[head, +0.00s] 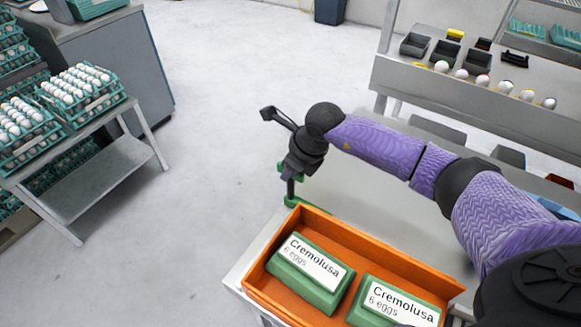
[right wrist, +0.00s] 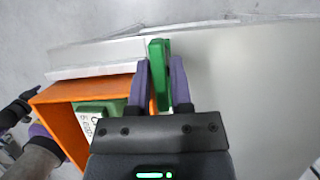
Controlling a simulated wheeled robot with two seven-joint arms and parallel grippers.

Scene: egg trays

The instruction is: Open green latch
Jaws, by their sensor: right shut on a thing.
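The green latch (right wrist: 158,62) stands at the edge of the grey table, just beyond the orange box. In the right wrist view it is upright between the two purple fingers of my right gripper (right wrist: 163,85), which is shut on it. In the head view my right gripper (head: 291,182) points down over the far left corner of the box, and green parts of the latch (head: 294,201) show below it. Dark and purple parts of my own body show at the left edge of the right wrist view; the state of my left gripper cannot be made out there.
The orange box (head: 355,240) holds two green egg cartons (head: 310,277) labelled Cremolusa. A grey bench (head: 480,105) with small dark bins and several eggs stands at the back right. A cart (head: 95,185) with egg trays stands at the left. The floor between is clear.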

